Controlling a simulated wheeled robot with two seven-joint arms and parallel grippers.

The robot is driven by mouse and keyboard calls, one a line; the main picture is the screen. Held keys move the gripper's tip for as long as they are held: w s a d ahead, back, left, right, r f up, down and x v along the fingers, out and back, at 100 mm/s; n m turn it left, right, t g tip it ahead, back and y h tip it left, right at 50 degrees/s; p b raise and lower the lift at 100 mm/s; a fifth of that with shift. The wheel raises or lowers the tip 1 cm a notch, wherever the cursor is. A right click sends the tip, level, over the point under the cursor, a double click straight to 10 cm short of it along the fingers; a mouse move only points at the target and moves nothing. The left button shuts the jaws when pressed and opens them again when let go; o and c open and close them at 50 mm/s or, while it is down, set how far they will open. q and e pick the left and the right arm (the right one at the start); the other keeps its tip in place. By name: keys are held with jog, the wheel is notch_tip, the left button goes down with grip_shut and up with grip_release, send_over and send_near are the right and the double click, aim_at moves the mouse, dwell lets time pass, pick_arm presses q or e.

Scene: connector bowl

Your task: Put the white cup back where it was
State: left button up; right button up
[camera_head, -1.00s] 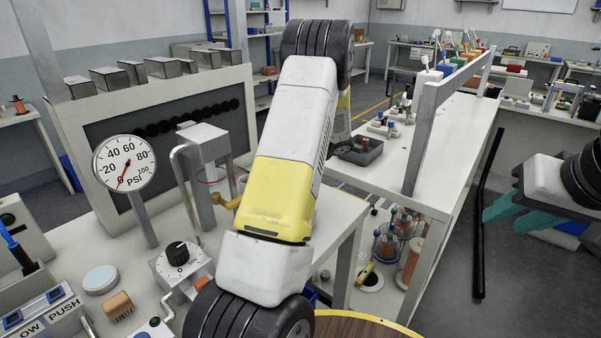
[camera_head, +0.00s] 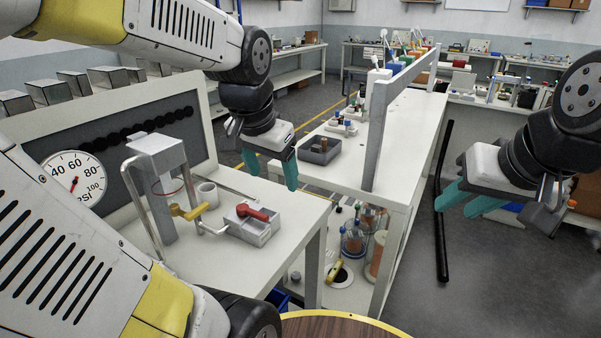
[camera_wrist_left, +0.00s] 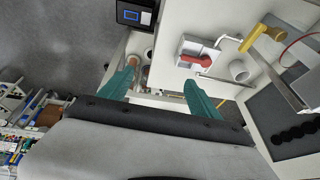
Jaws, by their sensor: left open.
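The white cup (camera_head: 207,193) stands upright on the near-left bench, beside the grey stand with the yellow valve handle (camera_head: 188,210). It also shows in the left wrist view (camera_wrist_left: 238,69), to the right of the fingers. My left gripper (camera_head: 271,167) is open and empty, above and right of the cup near the bench's far edge, apart from the cup. Its teal fingers are spread in the left wrist view (camera_wrist_left: 160,92). My right gripper (camera_head: 472,198) hangs over the floor at the right, its teal fingers apart with nothing seen between them.
A grey box with a red handle (camera_head: 254,224) sits right of the cup. A pressure gauge (camera_head: 74,179) and dark panel stand at left. A grey tray (camera_head: 319,152) is on the second bench (camera_head: 420,120). A round wooden top (camera_head: 340,327) is at the bottom edge.

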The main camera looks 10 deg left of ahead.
pick_arm(q)
jog(key=s+d+r+n+t+h, duration=0.2)
jog(key=s+d, duration=0.2)
jog(key=s, duration=0.1)
jog(key=shift+s+d+n, duration=0.15)
jog(key=shift+d+n, duration=0.15)
dwell(0.9)
